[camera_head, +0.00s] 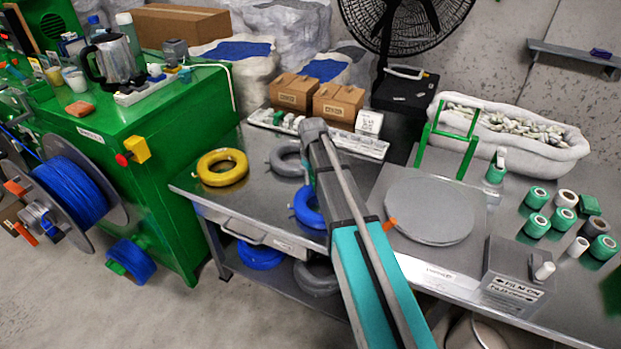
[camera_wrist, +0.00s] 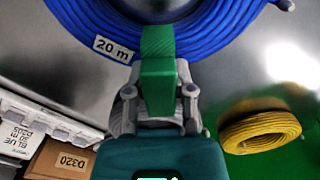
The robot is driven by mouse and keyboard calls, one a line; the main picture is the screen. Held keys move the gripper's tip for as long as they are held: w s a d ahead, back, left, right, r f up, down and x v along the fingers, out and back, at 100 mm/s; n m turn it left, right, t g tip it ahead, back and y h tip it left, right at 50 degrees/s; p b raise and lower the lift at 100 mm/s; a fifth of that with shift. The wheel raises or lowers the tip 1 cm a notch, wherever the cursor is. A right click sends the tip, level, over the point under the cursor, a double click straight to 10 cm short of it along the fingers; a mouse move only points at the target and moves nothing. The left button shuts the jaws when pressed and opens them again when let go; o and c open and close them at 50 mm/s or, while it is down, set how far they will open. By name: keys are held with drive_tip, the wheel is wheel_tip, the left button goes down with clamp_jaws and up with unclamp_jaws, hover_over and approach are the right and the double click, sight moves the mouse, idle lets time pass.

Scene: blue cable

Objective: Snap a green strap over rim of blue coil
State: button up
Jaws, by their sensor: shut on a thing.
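The blue coil (camera_head: 306,207) lies on the metal table, partly hidden behind my arm in the head view. In the wrist view the blue coil (camera_wrist: 215,32) fills the top, with a white "20 m" label on it. My gripper (camera_wrist: 158,92) is shut on a green strap (camera_wrist: 157,85), which sticks out from between the fingers toward the coil. The strap's far end overlaps the coil's near rim in the picture, beside the label. I cannot tell whether it touches or grips the rim. The fingertips are hidden behind my arm in the head view.
A yellow coil (camera_head: 222,167) and a grey coil (camera_head: 287,159) lie nearby on the table. Cardboard boxes (camera_head: 338,103) and a white tray (camera_head: 345,140) stand behind. A round grey plate (camera_head: 430,210) and several green rolls (camera_head: 537,225) are to the right.

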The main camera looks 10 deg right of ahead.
drive_tip(key=shift+r+p, duration=0.3)
drive_tip(key=shift+r, duration=0.05)
drive_tip(key=shift+f+b, duration=0.95)
idle(1.0)
drive_tip(key=shift+r+p, duration=0.6)
drive_tip(key=shift+p, duration=0.05)
drive_tip(key=shift+f+b, duration=0.4)
idle(1.8)
drive_tip(key=o, duration=0.5)
drive_tip(key=shift+c, duration=0.2)
drive_tip(key=o, duration=0.6)
drive_tip(key=shift+c, duration=0.2)
